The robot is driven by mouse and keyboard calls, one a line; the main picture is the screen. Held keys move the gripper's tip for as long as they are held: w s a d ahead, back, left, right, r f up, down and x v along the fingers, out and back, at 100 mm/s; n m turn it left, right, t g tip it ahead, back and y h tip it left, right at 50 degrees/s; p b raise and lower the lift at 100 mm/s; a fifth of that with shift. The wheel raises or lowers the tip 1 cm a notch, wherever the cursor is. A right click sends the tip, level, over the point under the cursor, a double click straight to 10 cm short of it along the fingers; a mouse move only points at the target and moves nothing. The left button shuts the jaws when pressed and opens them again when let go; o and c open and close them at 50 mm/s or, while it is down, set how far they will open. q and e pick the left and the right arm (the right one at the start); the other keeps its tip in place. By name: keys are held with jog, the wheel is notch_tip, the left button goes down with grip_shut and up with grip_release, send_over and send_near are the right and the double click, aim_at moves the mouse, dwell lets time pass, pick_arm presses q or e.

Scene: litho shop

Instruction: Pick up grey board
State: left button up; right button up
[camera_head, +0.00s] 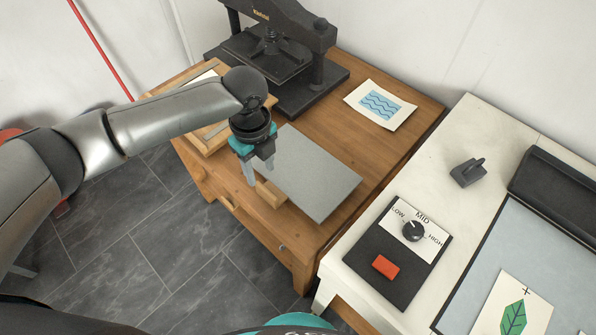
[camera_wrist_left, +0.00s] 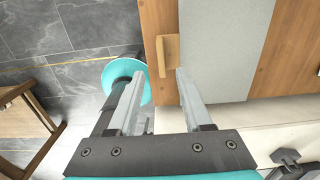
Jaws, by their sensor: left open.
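The grey board (camera_head: 318,178) lies flat on the wooden table, with a light wooden block (camera_head: 270,191) at its left edge. In the left wrist view the board (camera_wrist_left: 228,50) is at the upper right and the block (camera_wrist_left: 168,55) is at its left edge. My left gripper (camera_head: 260,178) is over the board's left end in the head view, with its fingers apart. In the left wrist view the open fingers (camera_wrist_left: 158,85) are empty, with the block beyond the gap between them. I cannot tell the exact height of the fingertips. My right gripper does not show.
A black press (camera_head: 275,50) stands at the back of the wooden table (camera_head: 395,95). A print with blue waves (camera_head: 381,104) lies behind the board. A white table (camera_head: 480,125) on the right carries a control panel (camera_head: 392,262) with a dial and red button.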

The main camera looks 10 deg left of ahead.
aim_at(264, 189)
pick_arm(q)
notch_tip(264, 189, down, 10)
jog(key=shift+w+r+b, duration=0.1)
jog(key=shift+r+b, duration=0.1)
jog(key=shift+b, duration=0.65)
grip_shut()
jog(key=shift+r, duration=0.1)
dwell(0.9)
